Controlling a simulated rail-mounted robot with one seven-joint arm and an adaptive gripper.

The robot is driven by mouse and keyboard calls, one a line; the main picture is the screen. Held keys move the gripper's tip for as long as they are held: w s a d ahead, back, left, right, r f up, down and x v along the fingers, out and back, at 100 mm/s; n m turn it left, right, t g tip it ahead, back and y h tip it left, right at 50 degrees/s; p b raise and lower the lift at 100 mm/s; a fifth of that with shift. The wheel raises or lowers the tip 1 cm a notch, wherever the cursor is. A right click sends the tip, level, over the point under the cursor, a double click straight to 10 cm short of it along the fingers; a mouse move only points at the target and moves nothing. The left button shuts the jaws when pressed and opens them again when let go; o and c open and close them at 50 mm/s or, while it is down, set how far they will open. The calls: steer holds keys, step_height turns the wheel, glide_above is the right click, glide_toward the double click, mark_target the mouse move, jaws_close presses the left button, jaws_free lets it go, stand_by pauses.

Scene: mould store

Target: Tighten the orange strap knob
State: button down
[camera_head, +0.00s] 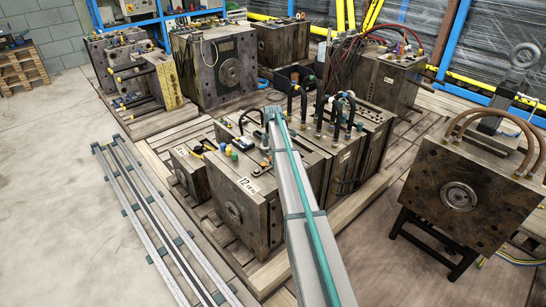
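A small orange part (265,164) shows on top of the front mould block (262,188), the one marked 12, just left of my arm. It may be the strap knob, but it is too small to tell its shape or how tight it is. No strap can be made out clearly. My long grey arm link with a teal stripe runs up from the bottom edge across the right part of this block and hides some of its top. My gripper cannot be made out; it is hidden or out of view.
Yellow, blue and green caps (228,151) and black hoses (340,112) stand on the mould tops. Other moulds (213,65) crowd the wooden pallets behind. A mould on a black stand (468,195) is at right. Rails (160,225) lie on the otherwise clear left floor.

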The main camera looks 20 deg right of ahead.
steer(key=m+p, duration=0.2)
steer(key=m, duration=0.2)
steer(key=shift+r+m, duration=0.1)
steer(key=shift+m, duration=0.3)
steer(key=m+p, duration=0.1)
steer(key=m, duration=0.3)
steer(key=shift+m+p, duration=0.3)
steer(key=shift+p, duration=0.05)
steer(key=m+p, duration=0.1)
steer(key=m, duration=0.3)
steer(key=m+p, duration=0.1)
steer(key=m, duration=0.8)
steer(key=shift+m, duration=0.3)
steer(key=m+p, duration=0.1)
steer(key=m, duration=0.8)
steer(key=shift+m, duration=2.2)
